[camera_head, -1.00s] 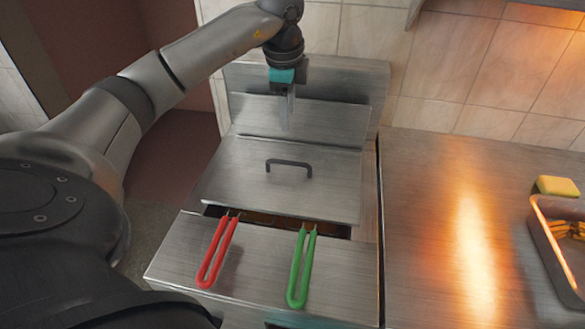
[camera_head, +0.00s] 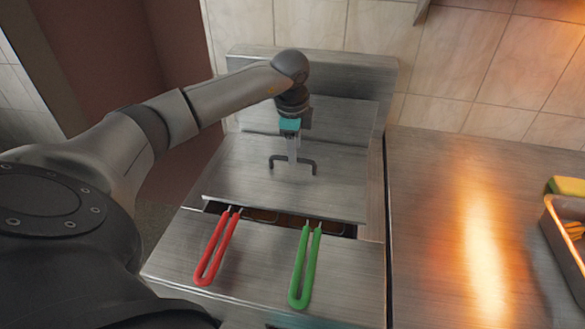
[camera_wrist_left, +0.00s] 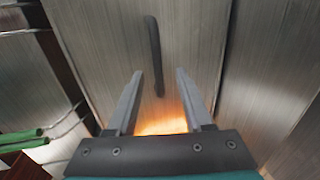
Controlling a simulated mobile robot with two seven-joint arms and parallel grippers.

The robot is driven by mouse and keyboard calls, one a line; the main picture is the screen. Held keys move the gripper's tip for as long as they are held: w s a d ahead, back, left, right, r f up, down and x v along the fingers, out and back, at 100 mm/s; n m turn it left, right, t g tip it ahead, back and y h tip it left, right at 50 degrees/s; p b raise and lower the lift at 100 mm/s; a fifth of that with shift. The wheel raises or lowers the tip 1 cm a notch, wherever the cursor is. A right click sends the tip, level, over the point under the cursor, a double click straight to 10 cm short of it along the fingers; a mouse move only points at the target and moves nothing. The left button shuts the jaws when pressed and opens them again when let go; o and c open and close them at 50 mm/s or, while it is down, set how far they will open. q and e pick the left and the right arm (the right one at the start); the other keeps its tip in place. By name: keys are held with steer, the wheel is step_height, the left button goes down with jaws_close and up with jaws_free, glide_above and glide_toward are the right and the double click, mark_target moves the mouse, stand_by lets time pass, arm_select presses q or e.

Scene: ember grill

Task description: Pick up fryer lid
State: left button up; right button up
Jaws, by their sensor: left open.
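The fryer lid (camera_head: 255,182) is a flat brushed-metal plate lying over the fryer, with a dark bar handle (camera_head: 314,165) near its middle. My left gripper (camera_head: 293,160) points down above the lid, at the handle in the head view, hiding the middle of the bar. In the left wrist view its two fingers (camera_wrist_left: 168,88) are apart, and the handle (camera_wrist_left: 152,50) runs lengthwise, its near end between the fingertips. I cannot tell whether a finger touches it. My right gripper is not in view.
A red basket handle (camera_head: 215,250) and a green one (camera_head: 304,268) stick out in front of the lid over the fryer's front panel. A metal counter (camera_head: 430,220) lies to the right, with a tray (camera_head: 565,240) and a yellow block (camera_head: 568,186). A tiled wall stands behind.

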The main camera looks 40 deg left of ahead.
arm_select(q)
steer(key=f, duration=0.4)
steer(key=shift+w+a+f, duration=0.2)
steer(key=shift+c, duration=0.3)
jaws_close()
steer(key=shift+r, duration=0.15)
stand_by(0.7)
